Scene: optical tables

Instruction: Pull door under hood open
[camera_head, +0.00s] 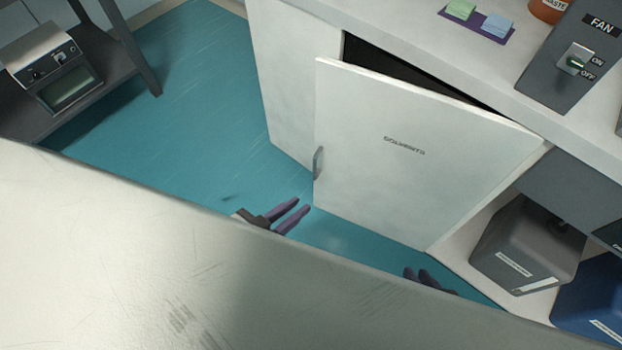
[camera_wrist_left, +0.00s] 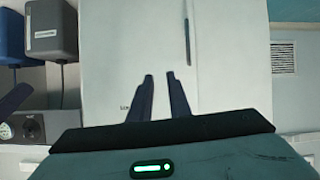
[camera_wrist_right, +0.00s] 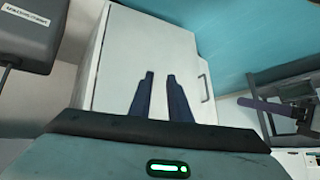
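The white door (camera_head: 425,160) under the hood counter stands ajar, with a dark gap above its top edge. Its grey handle (camera_head: 318,163) is on the door's left edge. The handle also shows in the left wrist view (camera_wrist_left: 187,42) and the right wrist view (camera_wrist_right: 203,88). My left gripper (camera_head: 298,208) is open and empty, below and left of the handle and apart from it. Its fingers (camera_wrist_left: 160,75) show a gap in the left wrist view. My right gripper (camera_head: 418,275) is low by the door's bottom edge, partly hidden. Its fingers (camera_wrist_right: 160,74) are apart and empty.
A pale surface (camera_head: 120,260) fills the near foreground and hides my arms. Grey (camera_head: 525,245) and blue (camera_head: 595,300) containers stand right of the door. A fan switch (camera_head: 575,60) is above. Teal floor (camera_head: 195,120) is clear left of the door.

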